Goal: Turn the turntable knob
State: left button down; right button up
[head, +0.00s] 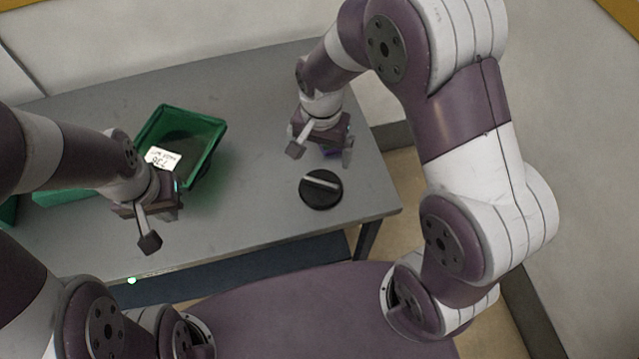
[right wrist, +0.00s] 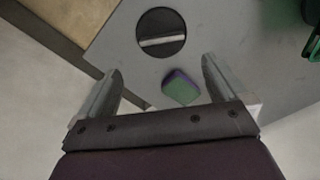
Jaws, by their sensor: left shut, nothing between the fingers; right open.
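The turntable knob (head: 321,189) is a round black disc with a light grey bar across its top. It lies on the grey table near the right front corner. It also shows in the right wrist view (right wrist: 161,32), beyond my fingertips. My right gripper (head: 322,152) is open and empty, just behind the knob in the head view and apart from it. It also shows in the right wrist view (right wrist: 160,75), its two fingers wide apart. My left gripper (head: 150,243) is shut and empty, over the table's left front part, far from the knob.
The grey table (head: 262,215) has free room between the knob and a green bin (head: 205,150) with a white label. A small purple and green block (right wrist: 180,87) lies between my right fingers in the wrist view, behind the knob. A wall stands behind the table.

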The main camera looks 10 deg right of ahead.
aim_at(321, 182)
jog(key=f+p, duration=0.1)
jog(key=f, duration=0.4)
jog(key=f+p, duration=0.1)
jog(key=f, duration=0.4)
jog(key=shift+w+d+f, duration=0.1)
jog(key=shift+w+f, duration=0.1)
jog(key=shift+f, duration=0.15)
jog(key=shift+w+d+f, duration=0.1)
jog(key=shift+w+f, duration=0.05)
jog(key=shift+f, duration=0.4)
jog(key=shift+w+f, duration=0.15)
jog(key=shift+f, duration=0.4)
pick_arm(q)
jog(key=shift+w+d+r, duration=0.1)
jog(key=shift+w+r, duration=0.15)
jog(key=shift+r, duration=0.3)
jog(key=shift+w+d+r, duration=0.1)
jog(key=shift+w+r, duration=0.1)
jog(key=shift+r, duration=0.3)
pick_arm(e)
jog(key=shift+s, duration=0.1)
pick_arm(q)
jog(key=shift+a, duration=0.1)
pick_arm(e)
jog(key=c, duration=0.7)
